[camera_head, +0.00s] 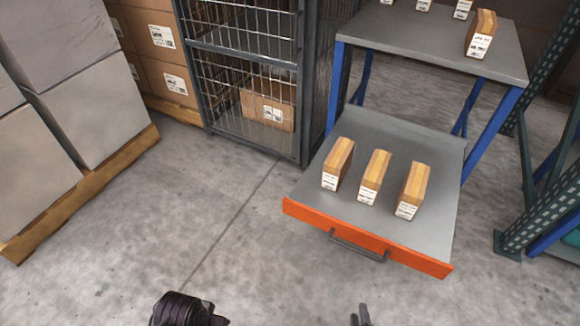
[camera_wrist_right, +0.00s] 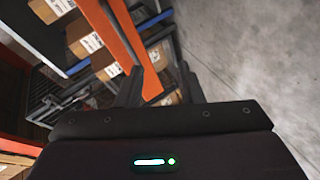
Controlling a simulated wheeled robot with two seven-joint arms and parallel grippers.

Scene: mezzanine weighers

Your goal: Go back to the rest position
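The tip of my right gripper (camera_head: 362,317) shows at the bottom edge of the head view, in front of the drawer and apart from it. In the right wrist view my right gripper (camera_wrist_right: 161,88) has its two dark fingers apart, with nothing held between them. A dark part of my own arm (camera_head: 185,310) shows at the bottom left of the head view. My left gripper cannot be made out there.
A grey drawer (camera_head: 380,142) with an orange front (camera_head: 310,220) and handle is pulled out, holding three upright cartons (camera_head: 374,178). More small cartons stand on the grey tabletop (camera_head: 420,45). A wire cage (camera_head: 243,70) and pallet of large boxes (camera_head: 90,105) stand left; open floor lies between.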

